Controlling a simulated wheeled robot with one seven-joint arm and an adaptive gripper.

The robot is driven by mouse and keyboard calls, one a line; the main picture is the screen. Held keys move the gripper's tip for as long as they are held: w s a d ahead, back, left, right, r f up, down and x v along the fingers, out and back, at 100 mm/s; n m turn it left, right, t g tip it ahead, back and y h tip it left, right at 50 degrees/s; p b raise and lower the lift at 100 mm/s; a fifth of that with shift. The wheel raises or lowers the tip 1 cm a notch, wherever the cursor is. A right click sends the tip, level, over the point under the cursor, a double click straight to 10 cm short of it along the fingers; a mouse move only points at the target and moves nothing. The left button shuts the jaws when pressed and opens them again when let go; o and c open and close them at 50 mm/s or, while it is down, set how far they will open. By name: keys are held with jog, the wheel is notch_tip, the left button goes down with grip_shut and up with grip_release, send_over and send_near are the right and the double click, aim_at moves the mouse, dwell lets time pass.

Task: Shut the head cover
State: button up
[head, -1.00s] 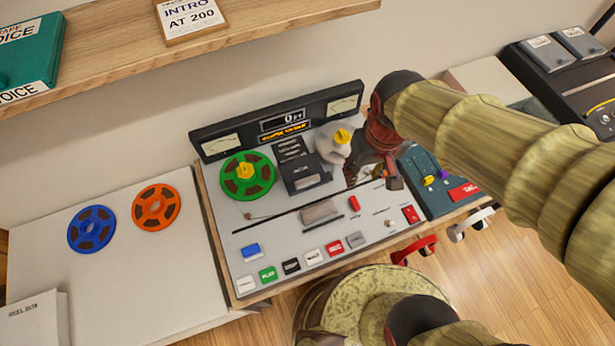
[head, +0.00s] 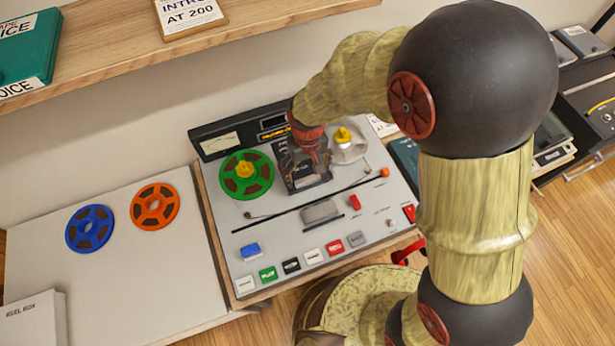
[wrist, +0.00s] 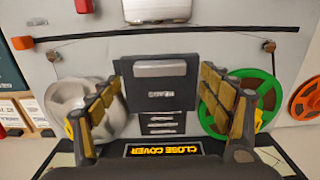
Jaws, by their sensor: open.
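The head cover (wrist: 157,88) is a dark panel with a small light label, in the middle of the tape machine (head: 235,225). The wrist view shows it between my open fingers, with a grey strip along its far edge. In the head view my gripper (head: 314,162) hangs over the cover and hides part of it. My gripper is open and empty, one finger on each side of the cover in the wrist view. I cannot tell whether they touch it, nor its exact angle. The display (wrist: 163,149) reads "CLOSE COVER".
A green reel (head: 246,175) and a pale reel with a yellow hub (head: 346,147) flank the cover. A dark tape line (head: 300,212) and coloured buttons (head: 290,265) lie in front. Blue (head: 90,229) and orange (head: 155,206) reels lie on the left table. A wooden shelf (head: 110,45) overhangs the back.

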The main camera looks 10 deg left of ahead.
aim_at(308, 179)
jog(key=shift+f+b, duration=0.35)
jog(key=shift+f, duration=1.55)
jog(key=shift+c, duration=0.2)
